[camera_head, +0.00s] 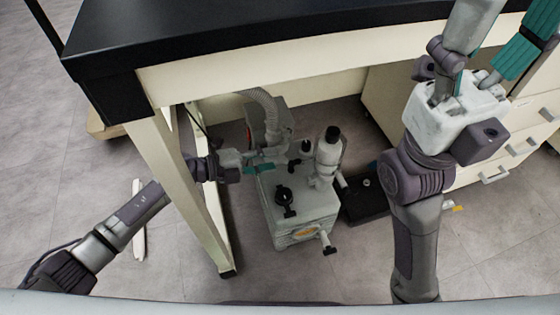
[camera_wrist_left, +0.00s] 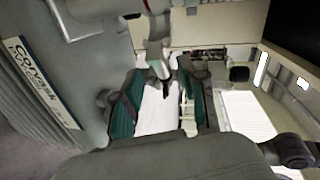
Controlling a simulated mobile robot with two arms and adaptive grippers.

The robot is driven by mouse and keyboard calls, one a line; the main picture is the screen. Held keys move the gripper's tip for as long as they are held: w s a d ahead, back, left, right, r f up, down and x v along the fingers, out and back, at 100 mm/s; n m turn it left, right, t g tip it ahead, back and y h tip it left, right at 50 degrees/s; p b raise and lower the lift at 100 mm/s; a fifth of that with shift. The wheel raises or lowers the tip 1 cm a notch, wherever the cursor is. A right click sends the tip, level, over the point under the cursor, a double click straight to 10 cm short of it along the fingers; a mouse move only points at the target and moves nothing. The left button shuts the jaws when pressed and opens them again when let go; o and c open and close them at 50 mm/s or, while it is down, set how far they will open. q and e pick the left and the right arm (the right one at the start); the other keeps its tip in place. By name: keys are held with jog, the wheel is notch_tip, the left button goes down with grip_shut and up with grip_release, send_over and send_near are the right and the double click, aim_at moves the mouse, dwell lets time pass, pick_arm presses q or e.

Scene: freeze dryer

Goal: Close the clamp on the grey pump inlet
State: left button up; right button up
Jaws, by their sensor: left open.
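The grey pump (camera_head: 300,212) stands on the floor under the bench, and its labelled grey body (camera_wrist_left: 45,75) fills the left of the wrist view. A small dark fitting (camera_head: 293,164) sits on its top beside my left gripper (camera_head: 262,168); I cannot tell whether it is the clamp. In the left wrist view my left gripper (camera_wrist_left: 158,88) is open, its teal fingers apart. A slim grey part with a dark end (camera_wrist_left: 157,58) shows between and beyond the fingertips; contact is unclear. My right gripper (camera_head: 505,60) is high at the right, partly cut off; its jaw state is unclear.
A ribbed hose (camera_head: 262,102) rises behind the pump. A white bottle-like part with a black cap (camera_head: 328,155) stands on the pump. The bench leg (camera_head: 180,185) is close to my left arm. Drawers (camera_head: 490,165) stand at the right.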

aim_at(279, 158)
pick_arm(q)
jog(key=shift+b+x, duration=0.45)
jog(key=shift+x, duration=1.35)
grip_shut()
